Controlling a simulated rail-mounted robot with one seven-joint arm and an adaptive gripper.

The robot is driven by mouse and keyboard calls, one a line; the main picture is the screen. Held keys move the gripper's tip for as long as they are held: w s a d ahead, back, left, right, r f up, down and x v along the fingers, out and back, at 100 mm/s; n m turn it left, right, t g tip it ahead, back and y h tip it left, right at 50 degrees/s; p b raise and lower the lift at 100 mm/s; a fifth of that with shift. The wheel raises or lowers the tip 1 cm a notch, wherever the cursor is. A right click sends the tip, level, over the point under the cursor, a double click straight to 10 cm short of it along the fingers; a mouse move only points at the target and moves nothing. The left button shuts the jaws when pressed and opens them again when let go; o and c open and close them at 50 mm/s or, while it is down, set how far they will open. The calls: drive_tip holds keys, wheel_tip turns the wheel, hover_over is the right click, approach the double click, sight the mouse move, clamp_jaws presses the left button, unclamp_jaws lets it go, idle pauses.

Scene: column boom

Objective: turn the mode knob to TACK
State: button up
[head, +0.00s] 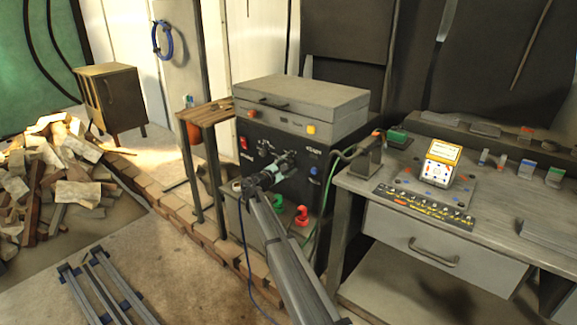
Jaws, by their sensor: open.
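The black welding machine (320,165) stands in the middle of the head view under a grey box. My gripper (268,180) is in front of its front panel, at the end of my long grey boom. It is open, but its fingers are small and hard to make out against the dark panel. A cluster of small knobs and white markings (264,147) shows just above and left of my gripper. I cannot tell which one is the mode knob, nor read TACK or the pointer's setting. My gripper and arm hide part of the panel.
A red switch (243,142) and a blue knob (314,171) flank the panel. Red and green cable connectors (290,212) sit below. A small wooden stand (207,115) is close on the left, and a workbench (480,205) with a drawer on the right. Firewood (50,185) lies far left.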

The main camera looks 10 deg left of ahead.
drive_tip(key=shift+w+d, duration=0.25)
drive_tip(key=shift+w, duration=0.1)
clamp_jaws()
drive_tip(key=shift+f+m+b, duration=0.1)
drive_tip(key=shift+m+b, duration=0.2)
drive_tip(key=shift+b, duration=0.15)
drive_tip(key=m+b, duration=0.3)
drive_tip(key=b, duration=0.1)
drive_tip(key=shift+f, duration=0.2)
drive_tip(key=m+b, duration=0.3)
drive_tip(key=shift+b, duration=0.4)
drive_tip(key=shift+r+m+b, duration=0.2)
drive_tip(key=shift+m+b, duration=0.8)
drive_tip(key=shift+m, duration=0.2)
drive_tip(key=shift+r, duration=0.1)
